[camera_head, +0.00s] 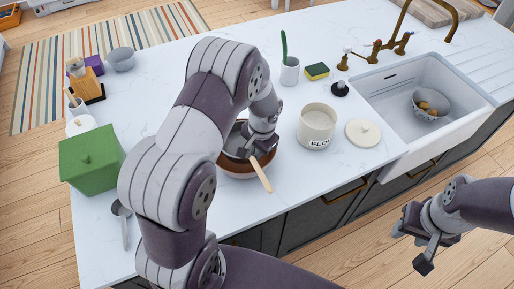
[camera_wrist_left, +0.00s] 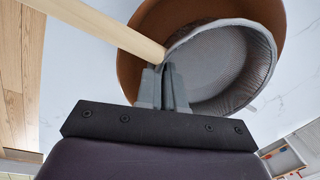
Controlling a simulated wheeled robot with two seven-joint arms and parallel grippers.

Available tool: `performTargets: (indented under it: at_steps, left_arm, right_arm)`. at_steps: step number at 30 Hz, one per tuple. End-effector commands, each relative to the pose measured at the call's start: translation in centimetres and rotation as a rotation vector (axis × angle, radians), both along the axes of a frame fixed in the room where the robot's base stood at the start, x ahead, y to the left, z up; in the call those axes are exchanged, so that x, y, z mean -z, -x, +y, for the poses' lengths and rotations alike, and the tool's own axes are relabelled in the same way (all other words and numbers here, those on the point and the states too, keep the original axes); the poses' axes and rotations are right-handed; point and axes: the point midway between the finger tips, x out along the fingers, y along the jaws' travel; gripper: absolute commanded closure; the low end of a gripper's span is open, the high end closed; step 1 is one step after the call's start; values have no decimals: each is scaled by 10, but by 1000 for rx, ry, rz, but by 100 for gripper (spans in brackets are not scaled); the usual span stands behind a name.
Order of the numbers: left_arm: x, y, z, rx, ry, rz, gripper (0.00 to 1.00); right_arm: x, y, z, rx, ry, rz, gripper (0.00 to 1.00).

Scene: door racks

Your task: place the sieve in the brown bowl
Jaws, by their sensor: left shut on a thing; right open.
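The sieve (camera_wrist_left: 222,62) has a round mesh basket and a pale wooden handle (camera_head: 261,174). In the left wrist view the basket lies over the inside of the brown bowl (camera_wrist_left: 137,72), reaching past its rim at the lower right. The brown bowl (camera_head: 238,170) stands near the front edge of the counter, partly hidden by my left arm. My left gripper (camera_wrist_left: 166,72) is shut on the sieve near where the handle meets the rim. My right gripper (camera_head: 420,244) is open and empty, off the counter's front at the right.
A flour canister (camera_head: 317,128) and its lid (camera_head: 363,133) stand right of the bowl. A green box (camera_head: 92,160) and a spoon (camera_head: 122,220) are at the left. A sink (camera_head: 425,85) holds a grey bowl with contents.

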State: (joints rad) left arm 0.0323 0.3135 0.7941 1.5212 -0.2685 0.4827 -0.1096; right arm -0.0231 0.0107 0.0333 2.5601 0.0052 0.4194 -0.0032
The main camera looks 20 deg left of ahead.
Motion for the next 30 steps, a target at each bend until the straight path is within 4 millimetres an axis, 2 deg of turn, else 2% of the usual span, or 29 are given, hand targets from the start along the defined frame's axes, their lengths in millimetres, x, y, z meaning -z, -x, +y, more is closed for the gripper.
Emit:
performTargets:
  at_steps: [13, 15, 16, 24, 27, 29, 30]
  left_arm:
    - [12, 0, 0, 1, 0, 0, 100]
    - [11, 0, 0, 1, 0, 0, 73]
    - [11, 0, 0, 1, 0, 0, 67]
    - [9, 0, 0, 0, 0, 0, 67]
    - [-5, 0, 0, 0, 0, -1, 67]
    - [-9, -1, -2, 0, 0, -5, 67]
    - [-19, -1, -3, 1, -1, -8, 67]
  right_arm:
    - [9, 0, 0, 0, 0, 0, 57]
    - [8, 0, 0, 0, 0, 0, 57]
    - [8, 0, 0, 0, 0, 0, 57]
    - [7, 0, 0, 0, 0, 0, 57]
    - [-4, 0, 0, 0, 0, 0, 57]
    - [5, 0, 0, 0, 0, -1, 57]
    - [9, 0, 0, 0, 0, 0, 57]
